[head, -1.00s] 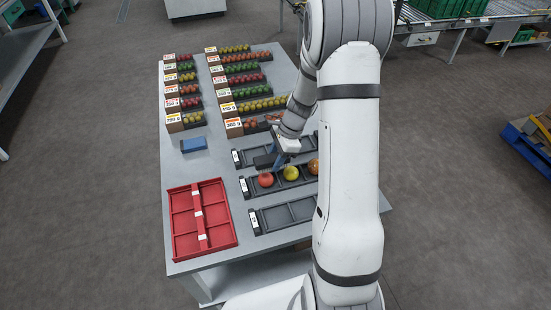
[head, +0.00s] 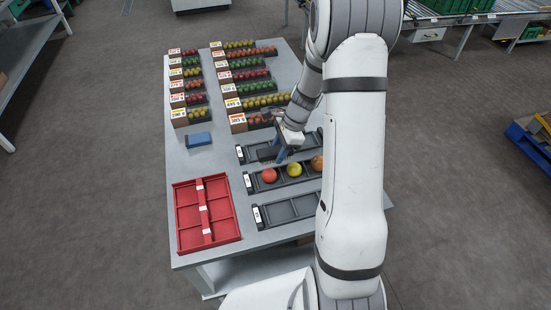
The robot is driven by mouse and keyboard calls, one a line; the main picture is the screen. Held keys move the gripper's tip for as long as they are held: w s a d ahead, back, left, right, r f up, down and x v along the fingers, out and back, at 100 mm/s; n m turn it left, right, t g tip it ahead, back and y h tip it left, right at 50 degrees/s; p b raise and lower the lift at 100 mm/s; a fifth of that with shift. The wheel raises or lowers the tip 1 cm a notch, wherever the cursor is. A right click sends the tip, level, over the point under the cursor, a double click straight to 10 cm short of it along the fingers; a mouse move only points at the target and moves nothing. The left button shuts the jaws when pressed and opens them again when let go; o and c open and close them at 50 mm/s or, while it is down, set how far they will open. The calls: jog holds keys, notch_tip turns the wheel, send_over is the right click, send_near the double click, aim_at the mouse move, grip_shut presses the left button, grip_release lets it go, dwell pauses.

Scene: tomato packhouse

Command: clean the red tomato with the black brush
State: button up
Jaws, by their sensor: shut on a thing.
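The red tomato (head: 269,175) sits at the left end of the middle black tray (head: 249,183), beside a yellow tomato (head: 294,170) and an orange one (head: 317,162). My gripper (head: 281,155) is shut on the black brush (head: 267,153), above and behind the red tomato in the head view. The brush points left from the fingers. I cannot tell whether its bristles touch the tomato. Part of the brush is hidden by the gripper.
A red divided tray (head: 178,222) lies at the table's front left, with a blue block (head: 198,139) behind it. An empty black tray (head: 265,221) lies in front of the tomatoes. Rows of small produce with labelled boxes (head: 179,117) fill the back.

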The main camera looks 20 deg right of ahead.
aim_at(267, 172)
jog(key=shift+b+x, duration=1.75)
jog(key=shift+x, duration=0.95)
jog(key=shift+a, duration=0.1)
jog(key=shift+f+b, duration=0.3)
jog(key=shift+f, duration=0.1)
jog(key=shift+d, duration=1.1)
jog(key=shift+a, duration=0.1)
jog(key=shift+a, duration=2.15)
jog(key=shift+d, duration=0.2)
